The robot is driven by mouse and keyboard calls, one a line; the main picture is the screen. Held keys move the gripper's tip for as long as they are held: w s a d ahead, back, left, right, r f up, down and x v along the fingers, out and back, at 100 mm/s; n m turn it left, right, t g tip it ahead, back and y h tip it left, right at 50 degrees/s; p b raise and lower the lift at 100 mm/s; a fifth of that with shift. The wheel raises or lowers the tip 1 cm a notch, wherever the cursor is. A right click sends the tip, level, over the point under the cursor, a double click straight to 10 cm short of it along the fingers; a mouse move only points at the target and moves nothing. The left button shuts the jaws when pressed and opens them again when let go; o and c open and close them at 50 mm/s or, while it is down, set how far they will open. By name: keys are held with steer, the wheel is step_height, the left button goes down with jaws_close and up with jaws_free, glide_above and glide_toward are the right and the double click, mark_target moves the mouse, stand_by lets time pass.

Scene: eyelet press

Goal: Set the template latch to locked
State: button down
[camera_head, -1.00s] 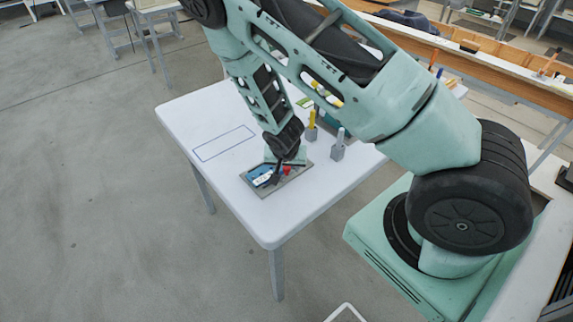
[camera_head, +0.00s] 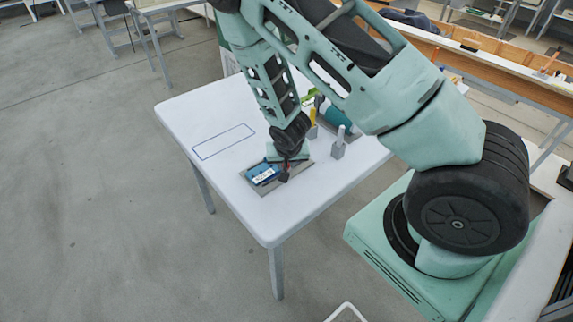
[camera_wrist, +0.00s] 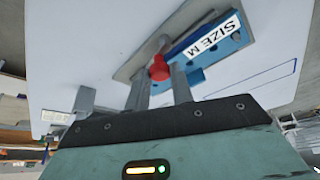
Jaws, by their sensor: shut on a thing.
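A blue template (camera_head: 263,173) with a white label sits on a grey base plate (camera_head: 265,192) on the table. In the wrist view the label on the template (camera_wrist: 212,42) reads "SIZE M". A red latch knob (camera_wrist: 159,68) shows there, beside the template's edge. My gripper (camera_wrist: 161,75) is shut on the red knob, one finger on each side of it. In the head view my gripper (camera_head: 284,175) is low over the right part of the plate and hides the knob. The latch's setting cannot be read.
A blue outlined rectangle (camera_head: 223,141) marks bare white tabletop (camera_head: 200,115) to the left. A grey block with an upright pin (camera_head: 338,148) and a yellow-handled piece (camera_head: 313,122) stand right of my gripper. A teal device (camera_head: 338,116) is behind, partly hidden by my arm.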

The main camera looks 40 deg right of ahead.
steer(key=n, duration=0.1)
steer(key=n+y, duration=0.1)
steer(key=n, duration=0.1)
steer(key=n+b, duration=0.1)
steer(key=shift+w+n+t+y, duration=0.25)
steer(key=shift+n+t+y, duration=0.05)
steer(key=shift+t, duration=0.1)
steer(key=n, duration=0.1)
steer(key=n+y, duration=0.1)
steer(key=n, duration=0.1)
steer(key=n+y, duration=0.1)
steer(key=n, duration=0.1)
steer(key=shift+w+a+r, duration=0.1)
steer(key=shift+w, duration=0.2)
steer(key=c, duration=1.2)
jaws_free()
steer(key=p+v, duration=0.3)
steer(key=v, duration=1.4)
steer(key=shift+r, duration=0.2)
steer(key=shift+w, duration=0.1)
